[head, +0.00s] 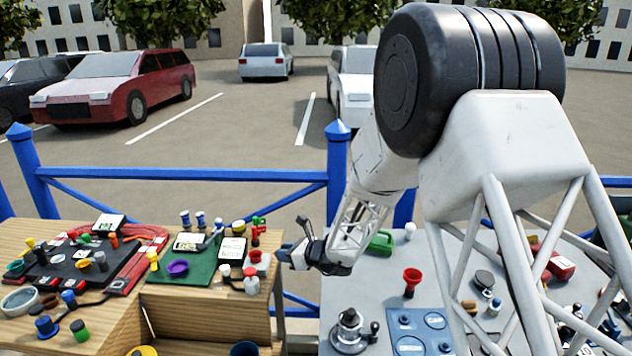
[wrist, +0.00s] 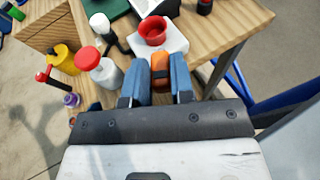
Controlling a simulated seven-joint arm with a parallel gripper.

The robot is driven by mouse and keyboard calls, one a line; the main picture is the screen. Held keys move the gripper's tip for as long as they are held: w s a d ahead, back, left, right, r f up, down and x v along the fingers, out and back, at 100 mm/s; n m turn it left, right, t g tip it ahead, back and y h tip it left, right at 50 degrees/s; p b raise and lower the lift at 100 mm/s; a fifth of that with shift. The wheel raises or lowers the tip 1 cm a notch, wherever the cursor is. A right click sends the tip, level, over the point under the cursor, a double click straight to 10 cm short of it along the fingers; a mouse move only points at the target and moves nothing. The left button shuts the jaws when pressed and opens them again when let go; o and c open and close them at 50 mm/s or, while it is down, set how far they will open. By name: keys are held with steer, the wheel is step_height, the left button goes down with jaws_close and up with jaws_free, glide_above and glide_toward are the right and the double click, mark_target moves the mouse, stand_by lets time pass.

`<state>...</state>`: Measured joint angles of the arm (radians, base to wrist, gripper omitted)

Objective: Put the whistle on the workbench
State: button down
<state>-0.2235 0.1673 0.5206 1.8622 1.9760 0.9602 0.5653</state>
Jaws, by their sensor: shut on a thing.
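My gripper (wrist: 160,82) is shut on a small orange piece (wrist: 160,68), which I take to be the whistle; its shape is mostly hidden between the blue fingers. In the head view my gripper (head: 287,254) is at the right edge of the wooden workbench (head: 200,302), and the orange piece cannot be made out there. The wrist view shows the workbench top (wrist: 222,28) beneath and beyond the fingers. I cannot tell whether the orange piece touches anything below it.
A red cup (wrist: 152,30) on a white block, a red-capped white bottle (wrist: 104,70) and a yellow bottle (wrist: 63,58) stand close to the fingers. A green mat (head: 200,270) holds several items. A cluttered grey table (head: 375,290) is to the right, across a gap.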

steer(key=w+d+r+m+t+h, duration=0.2)
steer(key=w+d+r, duration=0.25)
steer(key=r, duration=0.25)
steer(key=w+d+r+m+t+h, duration=0.25)
steer(key=d+r, duration=0.25)
steer(key=r, duration=0.3)
steer(key=w+d+r+m+t+h, duration=0.1)
steer(key=w+d+r+m+t, duration=0.1)
steer(key=w+d+r, duration=0.4)
steer(key=s+d+r+m+t+h, duration=0.1)
steer(key=d+r+m+h, duration=0.2)
steer(key=d+r, duration=0.4)
steer(key=s+d+r+m+t+h, duration=0.1)
steer(key=d+r, duration=0.7)
steer(key=r, duration=0.8)
steer(key=s+m+h, duration=0.1)
steer(key=m+h, duration=0.1)
steer(key=h, duration=0.1)
steer(key=shift+d+r+h, duration=0.15)
steer(key=shift+r+h, duration=0.2)
steer(key=shift+w+f+m, duration=0.1)
steer(key=shift+w+m, duration=0.05)
steer(key=shift+m, duration=0.1)
